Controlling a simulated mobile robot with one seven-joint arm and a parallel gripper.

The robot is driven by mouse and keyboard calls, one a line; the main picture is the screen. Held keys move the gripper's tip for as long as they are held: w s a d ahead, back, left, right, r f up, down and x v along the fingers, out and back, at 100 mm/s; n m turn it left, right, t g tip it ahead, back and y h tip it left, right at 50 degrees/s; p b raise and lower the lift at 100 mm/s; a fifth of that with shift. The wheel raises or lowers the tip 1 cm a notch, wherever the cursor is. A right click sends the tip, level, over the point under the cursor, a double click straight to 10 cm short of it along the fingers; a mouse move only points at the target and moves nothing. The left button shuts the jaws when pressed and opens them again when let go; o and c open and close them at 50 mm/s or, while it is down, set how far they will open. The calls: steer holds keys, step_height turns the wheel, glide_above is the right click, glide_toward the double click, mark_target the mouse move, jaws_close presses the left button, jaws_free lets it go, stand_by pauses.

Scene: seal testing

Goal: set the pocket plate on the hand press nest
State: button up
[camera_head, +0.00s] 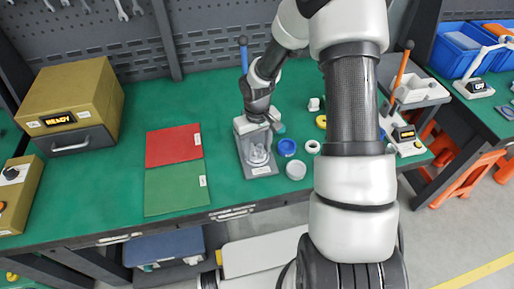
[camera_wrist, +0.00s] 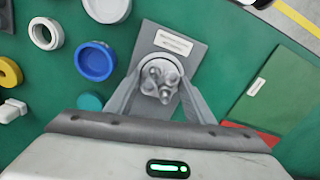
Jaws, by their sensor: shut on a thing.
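The hand press (camera_head: 243,52) stands at the middle of the green bench, its blue lever rising behind my arm. Its grey base (camera_head: 264,181) with a white label juts to the front; the base also shows in the wrist view (camera_wrist: 190,68). My gripper (camera_wrist: 160,92) points down over this base, also visible in the head view (camera_head: 258,152). Its fingers are shut on a grey, rounded piece with several bumps, seemingly the pocket plate (camera_wrist: 160,78). The plate is over the nest area. Whether it touches the nest cannot be told; the nest is mostly hidden beneath it.
A blue ring (camera_head: 287,147), white ring (camera_head: 312,146) and white cup (camera_head: 296,171) lie close right of the press. A yellow ring (camera_head: 321,122) is farther back. Red (camera_head: 173,145) and green (camera_head: 175,188) mats lie left. A yellow-brown box (camera_head: 75,105) stands far left.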

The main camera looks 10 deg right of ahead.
steer(key=shift+f, duration=0.3)
steer(key=o, duration=1.2)
steer(key=shift+r, duration=0.1)
steer(key=shift+r+p, duration=1.55)
steer(key=shift+r, duration=0.9)
